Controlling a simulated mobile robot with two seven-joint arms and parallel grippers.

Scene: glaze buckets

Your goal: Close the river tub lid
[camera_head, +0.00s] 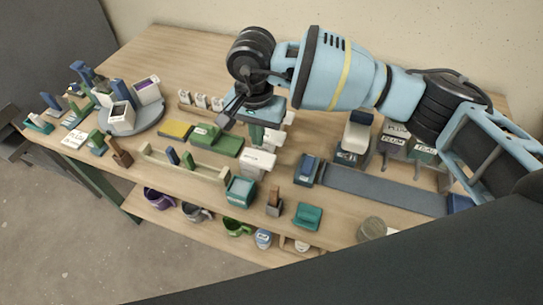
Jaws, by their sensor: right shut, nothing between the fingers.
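My right arm reaches in from the right, and its dark gripper (232,110) hangs over the middle of the table, near a teal-topped stand (268,108) and a green block (216,138). The gripper looks shut, with nothing visible in it. I cannot read a river label on any tub, so I cannot tell which one is the river tub. Labelled tubs (424,152) stand at the right, partly behind my arm. A dark tub with a white top (355,138) stands left of them. The state of their lids is too small to tell. My left gripper is not in view.
The wooden table (175,50) is crowded. A round grey tray (148,131) holds boxes at the left. A long grey-blue strip (385,190) lies at the right. A teal box (241,190) stands near the front edge. Mugs (195,212) sit on a lower shelf. The back left is clear.

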